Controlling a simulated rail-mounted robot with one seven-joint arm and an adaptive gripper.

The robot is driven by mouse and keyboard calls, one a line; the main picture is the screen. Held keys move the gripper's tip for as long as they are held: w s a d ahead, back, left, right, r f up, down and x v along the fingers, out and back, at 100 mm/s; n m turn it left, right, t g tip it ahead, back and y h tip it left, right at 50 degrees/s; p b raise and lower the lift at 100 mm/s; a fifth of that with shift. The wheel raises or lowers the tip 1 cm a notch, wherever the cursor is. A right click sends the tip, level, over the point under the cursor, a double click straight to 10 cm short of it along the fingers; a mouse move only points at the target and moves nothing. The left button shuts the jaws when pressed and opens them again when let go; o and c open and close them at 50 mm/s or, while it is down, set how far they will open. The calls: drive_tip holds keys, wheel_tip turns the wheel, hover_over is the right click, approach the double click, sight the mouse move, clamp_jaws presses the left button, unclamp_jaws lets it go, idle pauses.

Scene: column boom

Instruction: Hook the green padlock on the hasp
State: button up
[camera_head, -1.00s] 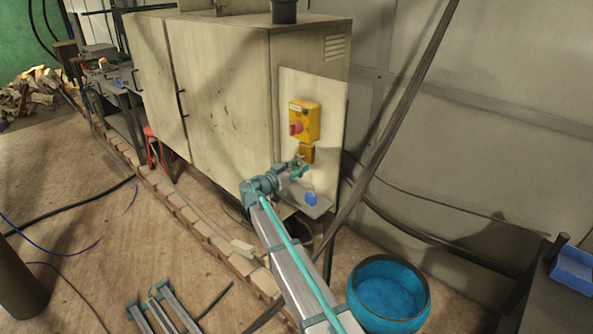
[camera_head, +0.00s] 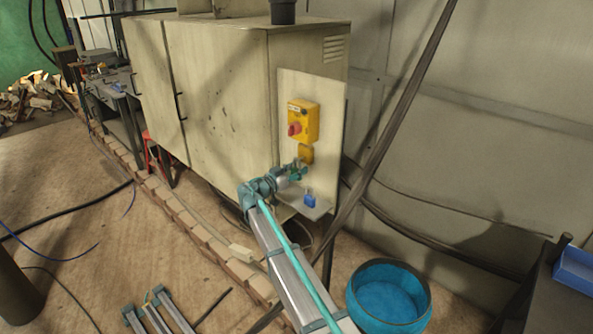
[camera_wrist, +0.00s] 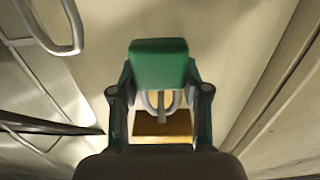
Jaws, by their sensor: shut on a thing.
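The green padlock (camera_wrist: 158,62) is between the two fingers of my gripper (camera_wrist: 160,95) in the wrist view, and my gripper is shut on it. Its grey shackle (camera_wrist: 160,100) points toward a yellow plate (camera_wrist: 165,128), and I cannot tell whether it passes through anything. In the head view my gripper (camera_head: 298,172) is just below the yellow hasp (camera_head: 306,154), which hangs under a yellow switch box (camera_head: 303,121) with a red knob. The green padlock is too small to make out clearly there.
A blue padlock (camera_head: 310,198) stands on a small grey shelf (camera_head: 318,211) below the hasp. A grey loop (camera_wrist: 72,35) shows at the wrist view's upper left. A slanted dark pole (camera_head: 385,135) is right of the panel; a blue tub (camera_head: 422,300) is on the floor.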

drive_tip(key=o, duration=1.3)
drive_tip(key=shift+o, duration=0.2)
drive_tip(key=shift+a, duration=0.1)
